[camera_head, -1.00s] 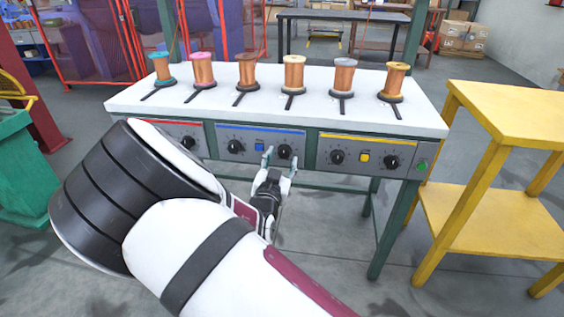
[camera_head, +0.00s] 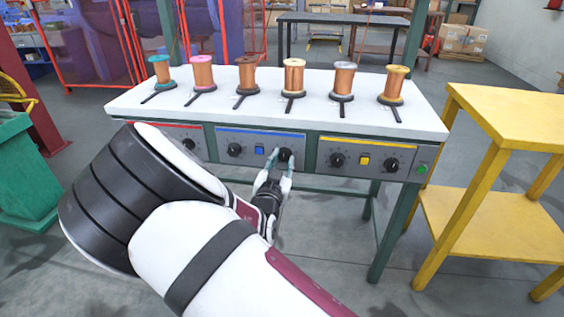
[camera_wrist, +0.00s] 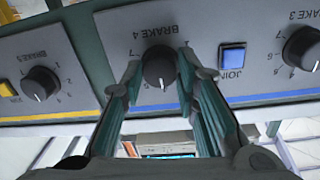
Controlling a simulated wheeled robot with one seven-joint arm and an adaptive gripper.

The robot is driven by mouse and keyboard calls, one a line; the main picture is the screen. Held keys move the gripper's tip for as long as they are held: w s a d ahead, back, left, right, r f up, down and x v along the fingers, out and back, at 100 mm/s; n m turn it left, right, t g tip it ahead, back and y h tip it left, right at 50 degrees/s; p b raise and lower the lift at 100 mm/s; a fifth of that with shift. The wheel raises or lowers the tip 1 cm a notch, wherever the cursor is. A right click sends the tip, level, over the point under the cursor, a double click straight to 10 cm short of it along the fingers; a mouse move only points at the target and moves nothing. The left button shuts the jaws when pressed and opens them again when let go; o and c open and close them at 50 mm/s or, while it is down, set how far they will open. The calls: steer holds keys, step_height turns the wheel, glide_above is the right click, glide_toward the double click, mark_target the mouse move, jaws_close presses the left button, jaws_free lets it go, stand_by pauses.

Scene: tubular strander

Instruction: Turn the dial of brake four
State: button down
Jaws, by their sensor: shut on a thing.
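The brake four dial (camera_wrist: 159,66) is a round black knob with a white pointer line. It sits on a grey panel under the "BRAKE 4" lettering, which appears upside down in the wrist view. In the head view the dial (camera_head: 285,154) is the right knob of the blue-striped middle panel. My gripper (camera_head: 280,160) reaches it from the front. In the wrist view my gripper (camera_wrist: 160,68) has a finger on each side of the dial and is shut on it. The pointer line points towards the blue stripe in the wrist view.
A blue JOIN button (camera_wrist: 232,57) and the brake three dial (camera_wrist: 302,48) are beside it. The brake five dial (camera_wrist: 41,83) is on the other side. Copper spools stand on the white tabletop (camera_head: 250,112). A yellow table (camera_head: 520,105) stands at the right.

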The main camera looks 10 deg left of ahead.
steer(key=n+p, duration=0.1)
steer(key=n, duration=0.3)
steer(key=shift+p, duration=0.3)
steer(key=n+p, duration=0.1)
steer(key=n, duration=0.3)
steer(key=n+p, duration=0.1)
steer(key=n, duration=0.2)
steer(key=shift+n+y, duration=0.3)
steer(key=shift+n+t+p, duration=0.3)
steer(key=shift+n+p, duration=0.25)
steer(key=shift+n, duration=1.55)
steer(key=shift+f, duration=0.1)
steer(key=c, duration=1.2)
jaws_free()
steer(key=shift+c, duration=0.2)
